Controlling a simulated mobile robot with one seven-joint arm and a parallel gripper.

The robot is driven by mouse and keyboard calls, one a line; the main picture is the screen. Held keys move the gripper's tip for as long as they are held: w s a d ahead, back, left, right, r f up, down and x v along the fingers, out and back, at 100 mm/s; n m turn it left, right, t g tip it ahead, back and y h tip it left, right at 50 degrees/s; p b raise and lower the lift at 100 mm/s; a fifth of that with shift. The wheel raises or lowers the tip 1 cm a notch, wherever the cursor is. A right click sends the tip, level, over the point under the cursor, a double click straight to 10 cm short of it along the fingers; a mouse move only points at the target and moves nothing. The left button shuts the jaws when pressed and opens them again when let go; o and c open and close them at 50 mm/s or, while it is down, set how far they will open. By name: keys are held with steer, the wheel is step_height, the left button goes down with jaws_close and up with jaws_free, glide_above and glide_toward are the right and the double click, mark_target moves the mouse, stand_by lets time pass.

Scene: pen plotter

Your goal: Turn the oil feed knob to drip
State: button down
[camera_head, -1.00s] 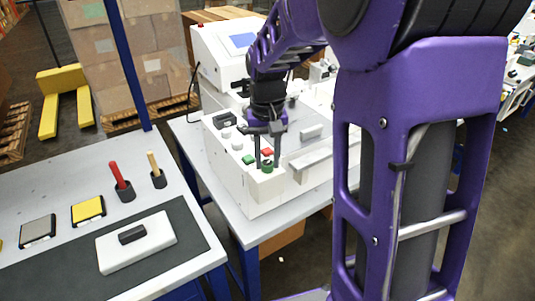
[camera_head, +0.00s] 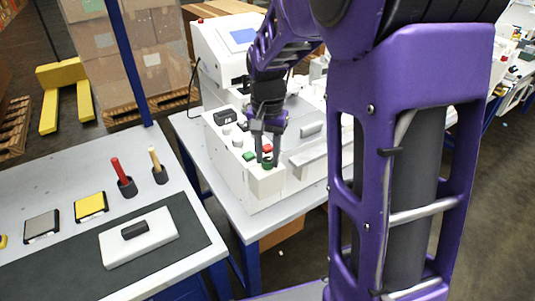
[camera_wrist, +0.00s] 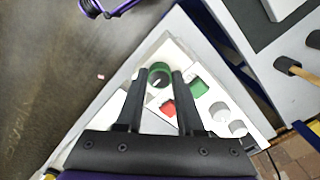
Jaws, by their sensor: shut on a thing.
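A round green knob (camera_head: 266,164) sits on the front corner of the white plotter's panel (camera_head: 266,184). I take it for the oil feed knob; no label is readable. In the wrist view the knob (camera_wrist: 160,75) has a green rim and a white mark on its darker face. My gripper (camera_head: 267,155) reaches down onto it from above. In the wrist view my gripper (camera_wrist: 160,76) has one dark finger on each side of the knob and is shut on it. The fingers partly hide the knob in the head view.
A red button (camera_wrist: 169,108), a green button (camera_wrist: 198,87) and grey knobs (camera_wrist: 220,111) sit close beside my fingers. A raised white rail (camera_head: 308,158) is to the right. A separate table with tools (camera_head: 120,172) stands at the left.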

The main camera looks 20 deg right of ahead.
mark_target(267, 159)
steer(key=shift+r, duration=0.1)
steer(key=c, duration=0.5)
jaws_free()
step_height(267, 159, up, 17)
steer(key=shift+r+p, duration=0.2)
steer(key=shift+p, duration=0.9)
